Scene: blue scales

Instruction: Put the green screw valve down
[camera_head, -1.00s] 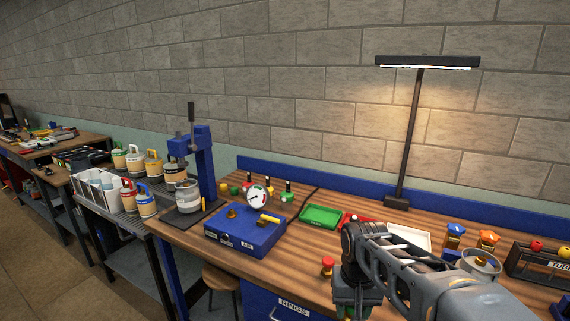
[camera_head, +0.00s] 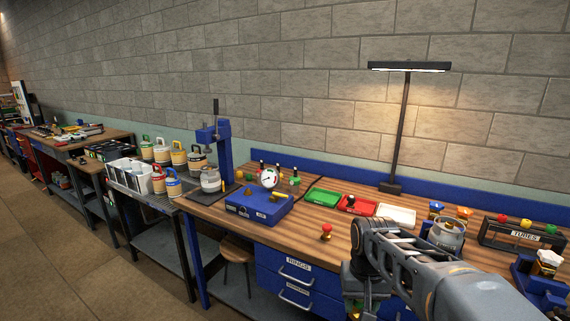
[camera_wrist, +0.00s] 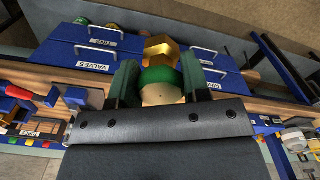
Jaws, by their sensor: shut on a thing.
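The green screw valve (camera_wrist: 160,76) shows in the wrist view with a green part and a brass end. My gripper (camera_wrist: 161,84) is shut on it, with one dark green finger on each side. In the head view my gripper (camera_head: 364,298) hangs below my wrist, in front of the bench's front edge, and the held valve is not clear there. On the wooden bench (camera_head: 300,232) lie a green tray (camera_head: 321,196), a red tray (camera_head: 354,205) with a small dark-topped piece in it, and a white tray (camera_head: 397,214). A red-topped valve (camera_head: 326,231) stands in front of the trays.
A blue gauge box (camera_head: 258,208) and a blue press (camera_head: 222,155) stand to the left. A lamp (camera_head: 400,125) stands behind the trays. A metal canister (camera_head: 446,235) and a tubes rack (camera_head: 521,232) are to the right. Bare wood lies around the red-topped valve.

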